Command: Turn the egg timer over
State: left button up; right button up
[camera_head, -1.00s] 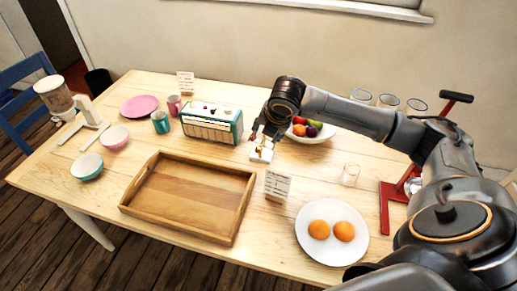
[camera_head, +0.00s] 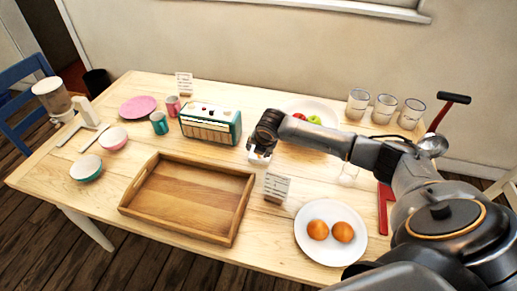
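The egg timer appears as a small white piece (camera_head: 258,158) on the table, right of the green and cream radio; most of it is hidden by my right gripper. My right gripper (camera_head: 259,152) points down at the timer, with its fingers around or just beside it. The fingers are too small and dark to tell whether they are open or closed on it. My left gripper is not in view.
A wooden tray (camera_head: 140,210) lies front left of the timer, and a small card (camera_head: 277,186) stands just in front. The radio (camera_head: 211,124) is close on the left. A fruit bowl (camera_head: 290,108) is behind my arm. A plate with two oranges (camera_head: 328,256) is front right.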

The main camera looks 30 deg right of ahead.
jog(key=shift+c, duration=0.4)
grip_shut()
